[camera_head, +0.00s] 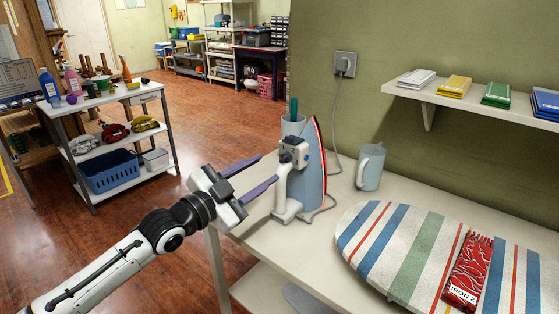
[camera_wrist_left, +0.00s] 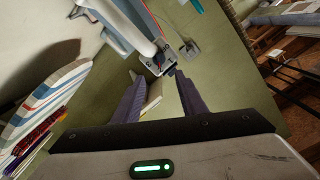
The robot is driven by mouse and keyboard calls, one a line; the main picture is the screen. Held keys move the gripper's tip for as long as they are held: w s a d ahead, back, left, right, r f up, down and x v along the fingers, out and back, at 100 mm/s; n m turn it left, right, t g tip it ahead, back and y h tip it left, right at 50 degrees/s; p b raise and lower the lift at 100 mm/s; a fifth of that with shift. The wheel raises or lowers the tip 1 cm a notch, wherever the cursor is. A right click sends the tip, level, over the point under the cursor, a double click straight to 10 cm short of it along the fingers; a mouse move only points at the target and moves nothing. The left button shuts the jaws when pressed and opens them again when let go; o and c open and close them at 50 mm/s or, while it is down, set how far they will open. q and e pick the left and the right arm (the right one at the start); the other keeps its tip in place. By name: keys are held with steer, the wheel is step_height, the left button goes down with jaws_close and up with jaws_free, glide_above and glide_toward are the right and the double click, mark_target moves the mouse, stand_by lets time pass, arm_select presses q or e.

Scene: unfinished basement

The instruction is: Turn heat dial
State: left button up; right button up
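A light-blue iron (camera_head: 311,178) with a white handle (camera_head: 281,190) stands upright on its heel on the white table. Its sole edge is red. A dark dial (camera_head: 286,157) sits on a blue-and-white housing at the upper handle end. My left gripper (camera_head: 268,168) is open and empty, its two purple fingers pointing at the iron from the left, close to the dial. In the left wrist view the iron (camera_wrist_left: 122,22) is ahead of the fingers (camera_wrist_left: 157,75), and its dark dial area (camera_wrist_left: 164,60) lies just beyond and between the tips. I cannot tell whether they touch it. My right gripper is not in view.
A striped ironing board (camera_head: 417,251) with a folded red cloth (camera_head: 470,268) covers the table's right. The iron's cord runs to a wall socket (camera_head: 345,64). A shelf (camera_head: 470,103) holds folded cloths.

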mark_target(285, 157)
arm_select(q)
steer(key=x, duration=0.7)
steer(key=shift+w+d, duration=0.1)
steer(key=shift+d, duration=0.05)
steer(key=shift+c, duration=0.2)
jaws_close()
